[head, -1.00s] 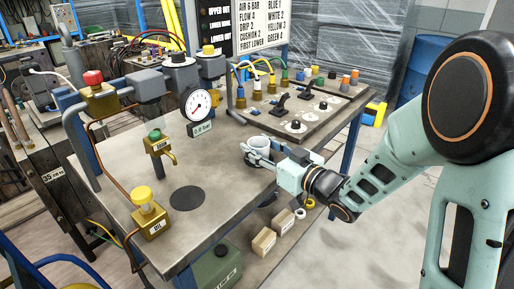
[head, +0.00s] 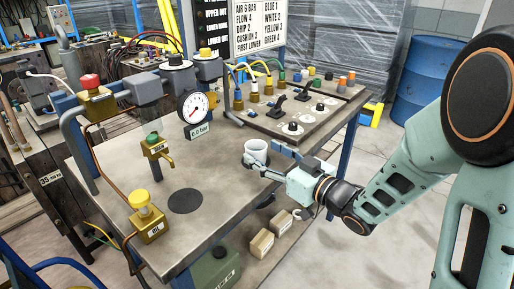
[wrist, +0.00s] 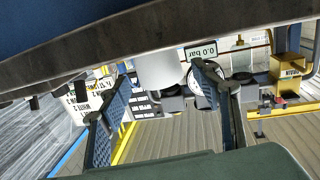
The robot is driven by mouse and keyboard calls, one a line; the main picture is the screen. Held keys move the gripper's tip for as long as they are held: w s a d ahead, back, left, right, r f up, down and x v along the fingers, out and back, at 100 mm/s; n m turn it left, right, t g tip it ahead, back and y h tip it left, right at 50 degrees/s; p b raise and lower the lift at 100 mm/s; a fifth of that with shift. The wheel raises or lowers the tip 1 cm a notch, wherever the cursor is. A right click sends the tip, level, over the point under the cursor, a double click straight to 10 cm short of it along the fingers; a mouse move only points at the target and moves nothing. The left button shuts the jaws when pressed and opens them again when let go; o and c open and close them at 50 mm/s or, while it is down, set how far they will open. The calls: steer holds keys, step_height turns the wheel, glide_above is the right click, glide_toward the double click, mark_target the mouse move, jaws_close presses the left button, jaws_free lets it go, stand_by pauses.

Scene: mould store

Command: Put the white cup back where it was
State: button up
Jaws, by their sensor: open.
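The white cup (head: 256,149) stands upright on the grey metal bench top (head: 225,187), near its right edge. My gripper (head: 256,167) is open, low at the near side of the cup. In the wrist view, the cup (wrist: 160,70) appears upside down between and beyond the two spread fingers. I cannot tell whether a finger touches it. Part of the cup's base is hidden by the fingers. A bare dark round patch (head: 186,201) lies on the bench, left of and nearer than the cup.
A control panel (head: 290,122) with levers and knobs stands behind the cup. A pressure gauge (head: 194,107) reads 0.0 bar. A yellow-capped oil fitting (head: 146,216) and a green-capped brass valve (head: 156,150) stand left. The bench between patch and cup is clear.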

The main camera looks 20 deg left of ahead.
steer(key=v, duration=0.8)
steer(key=shift+p, duration=0.35)
